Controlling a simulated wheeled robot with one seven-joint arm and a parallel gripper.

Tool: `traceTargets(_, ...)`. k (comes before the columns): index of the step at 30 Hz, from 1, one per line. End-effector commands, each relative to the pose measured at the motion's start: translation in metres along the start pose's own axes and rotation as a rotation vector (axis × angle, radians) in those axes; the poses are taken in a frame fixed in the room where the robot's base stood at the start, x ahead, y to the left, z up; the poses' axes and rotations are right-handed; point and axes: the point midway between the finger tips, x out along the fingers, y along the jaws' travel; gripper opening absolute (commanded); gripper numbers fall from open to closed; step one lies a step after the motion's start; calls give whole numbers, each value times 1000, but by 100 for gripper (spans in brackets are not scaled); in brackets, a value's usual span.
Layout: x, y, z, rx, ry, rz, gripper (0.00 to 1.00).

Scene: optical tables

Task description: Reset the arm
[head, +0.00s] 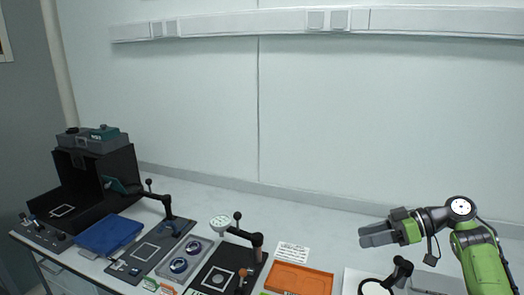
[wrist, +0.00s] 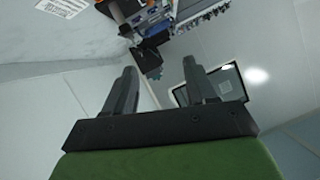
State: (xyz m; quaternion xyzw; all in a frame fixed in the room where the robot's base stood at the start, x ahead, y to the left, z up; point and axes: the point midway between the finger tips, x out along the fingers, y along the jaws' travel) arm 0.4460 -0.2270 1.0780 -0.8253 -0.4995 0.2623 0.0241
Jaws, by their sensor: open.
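My gripper (head: 376,235) is at the right of the head view, at the end of my green and black arm, raised above the right part of the table. It points left. In the wrist view the two dark fingers (wrist: 158,85) stand apart with nothing between them, so it is open and empty. No object touches the fingers.
The table carries a black box-like stand (head: 118,172), a blue cloth-like item (head: 108,235), dark plates with jointed arms, a grey tray (head: 184,262) with round parts, and an orange tray (head: 300,279). A ring on a jointed stand (head: 402,270) stands below my gripper.

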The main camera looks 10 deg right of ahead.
Motion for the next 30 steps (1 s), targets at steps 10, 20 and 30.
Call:
traceTargets(10, 183, -153, -60, 156, -773, 131, 56)
traceTargets(20, 141, -277, -30, 310, -822, 728, 56)
traceTargets(30, 77, -339, 26, 489, -435, 929, 56)
